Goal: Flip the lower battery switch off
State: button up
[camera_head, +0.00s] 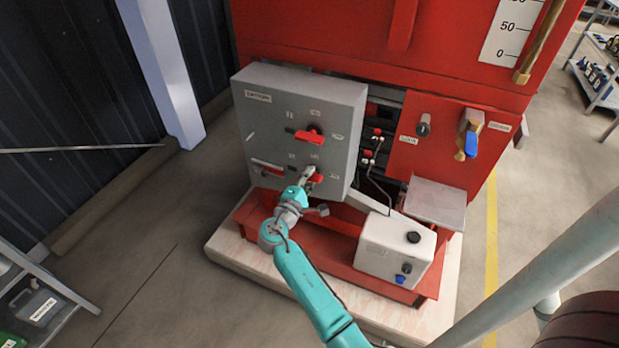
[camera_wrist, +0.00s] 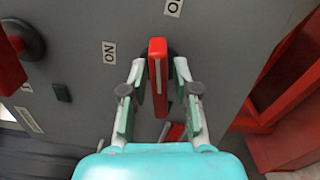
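The grey battery panel (camera_head: 345,110) carries an upper red switch (camera_head: 308,136) and a lower red switch (camera_head: 316,177). My gripper (camera_head: 307,175) is at the lower switch, partly covering it in the head view. In the wrist view the lower switch's red handle (camera_wrist: 158,75) stands between the two fingertips of my gripper (camera_wrist: 159,68). The fingers are apart, one on each side of the handle, with a visible gap on both sides. Small white labels (camera_wrist: 109,52) sit beside the handle. Another red handle (camera_wrist: 10,68) shows at the left edge of the wrist view.
A white tank (camera_head: 385,255) with a black cap stands right of my arm on the red base frame (camera_head: 325,250). A red cabinet (camera_head: 445,150) with a blue-handled valve (camera_head: 471,143) is to the right. The floor left of the panel is clear.

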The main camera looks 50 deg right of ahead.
grip_shut()
jog(key=shift+m, duration=1.5)
jog(key=shift+o, duration=2.2)
grip_release()
jog(key=v, duration=1.2)
